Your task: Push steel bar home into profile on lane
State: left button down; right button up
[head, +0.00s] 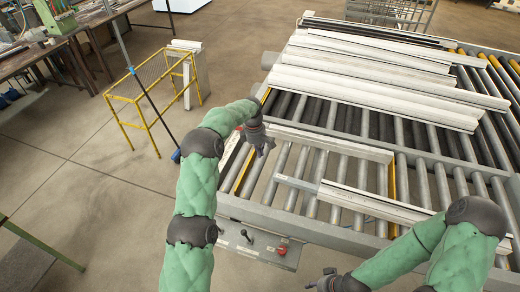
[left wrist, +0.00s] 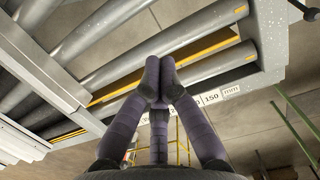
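A white profile (head: 372,203) lies across the rollers of the near lane in the head view. A grey steel bar (head: 297,183) sticks out of its left end; how far it reaches inside is hidden. My left gripper (head: 264,143) is above the left edge of the lane, up and left of the bar's free end and apart from it. In the left wrist view its fingers (left wrist: 159,68) are together at the tips, with nothing seen between them. My right gripper (head: 324,283) is low at the bottom edge, in front of the bench, partly cut off; its fingers are unclear.
Another white profile (head: 335,143) lies behind the lane. Several long white profiles (head: 375,85) are stacked on the rollers farther back. A control panel with a red button (head: 282,250) is on the bench front. A yellow frame stand (head: 150,95) stands left on open floor.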

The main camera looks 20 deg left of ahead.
pick_arm(q)
notch_tip(320, 180, down, 7)
jog(key=d+b, duration=0.1)
jog(key=b, duration=0.2)
jog(key=shift+w+f+b, duration=0.2)
jog(key=shift+w+b, duration=0.05)
jog(key=shift+b, duration=0.1)
jog(key=shift+s+d, duration=0.1)
jog(key=shift+d, duration=0.1)
dwell(1.0)
jog(key=shift+s+d, duration=0.35)
jog(key=shift+d, duration=0.4)
jog(key=shift+f, duration=0.15)
jog(key=shift+d+f+b, duration=0.2)
jog(key=shift+f+b, duration=0.75)
jog(key=shift+f, duration=0.3)
jog(key=shift+d+f+b, duration=0.2)
jog(key=shift+f+b, duration=0.7)
jog(key=shift+f, duration=0.35)
